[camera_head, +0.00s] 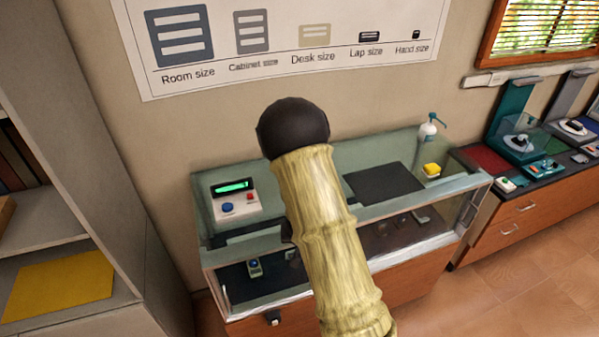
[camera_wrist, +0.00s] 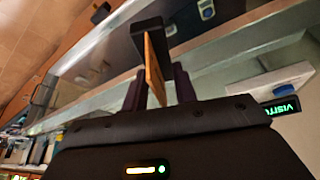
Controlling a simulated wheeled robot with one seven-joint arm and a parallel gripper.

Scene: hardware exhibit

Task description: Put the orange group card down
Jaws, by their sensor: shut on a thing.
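The orange group card (camera_wrist: 155,68) shows in the wrist view as a thin orange piece seen nearly edge-on. My gripper (camera_wrist: 150,44) is shut on it, with dark fingers at its sides. In the head view my own arm covers the middle of the glass display case, and the card and the jaws are hidden there. The wrist view shows the card close to a pale edge of the case, but I cannot tell whether it touches anything.
The glass display case (camera_head: 232,280) carries a device with a green display (camera_head: 236,206), a dark mat (camera_head: 383,183), a yellow sponge-like block (camera_head: 432,170) and a pump bottle (camera_head: 428,128). Shelves (camera_head: 60,255) stand at left. A wooden counter (camera_head: 530,215) with exhibits stands at right.

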